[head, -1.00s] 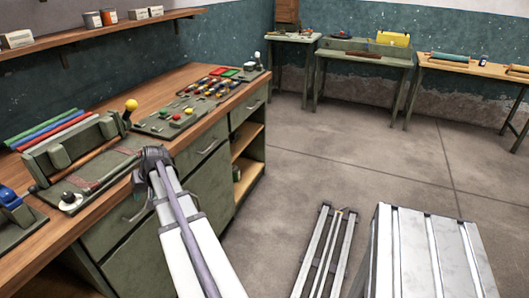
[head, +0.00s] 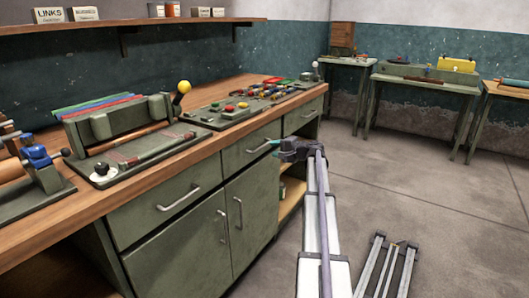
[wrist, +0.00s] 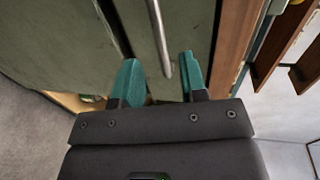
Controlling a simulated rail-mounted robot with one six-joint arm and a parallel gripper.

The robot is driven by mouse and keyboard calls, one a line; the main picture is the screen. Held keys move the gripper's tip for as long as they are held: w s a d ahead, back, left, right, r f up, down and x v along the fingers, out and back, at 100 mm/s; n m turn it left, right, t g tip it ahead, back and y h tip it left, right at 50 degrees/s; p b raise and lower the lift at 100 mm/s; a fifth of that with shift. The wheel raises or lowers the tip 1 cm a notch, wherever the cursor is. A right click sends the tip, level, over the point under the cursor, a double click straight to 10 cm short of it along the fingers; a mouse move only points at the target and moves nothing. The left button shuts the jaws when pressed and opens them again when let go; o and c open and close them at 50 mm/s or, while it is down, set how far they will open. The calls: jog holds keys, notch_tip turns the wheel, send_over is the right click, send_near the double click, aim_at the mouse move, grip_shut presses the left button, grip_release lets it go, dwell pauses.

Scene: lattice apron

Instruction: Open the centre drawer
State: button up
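The centre drawer (head: 236,156) is a green front under the wooden benchtop, between a left drawer (head: 150,210) and a right drawer (head: 300,115). It looks closed. Its metal bar handle (head: 258,148) is partly hidden at its right end by my gripper (head: 276,143). In the wrist view my gripper (wrist: 161,72) is open, with teal fingers on either side of a grey bar handle (wrist: 158,35). The handle's near end lies between the fingertips, with a gap visible on each side. I cannot tell how deep the fingers reach past it.
Cupboard doors (head: 231,233) with upright handles are below the drawers. An open shelf bay (head: 290,190) is at the right. Fixtures with a yellow knob (head: 183,87) and a tool board (head: 235,113) crowd the benchtop. The floor (head: 400,200) to the right is mostly clear.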

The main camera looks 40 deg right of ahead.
aim_at(263, 147)
jog(key=b+x, duration=0.1)
jog(key=x, duration=0.6)
jog(key=shift+w+a, duration=0.1)
jog(key=shift+w, duration=0.25)
jog(key=shift+c, duration=0.2)
grip_shut()
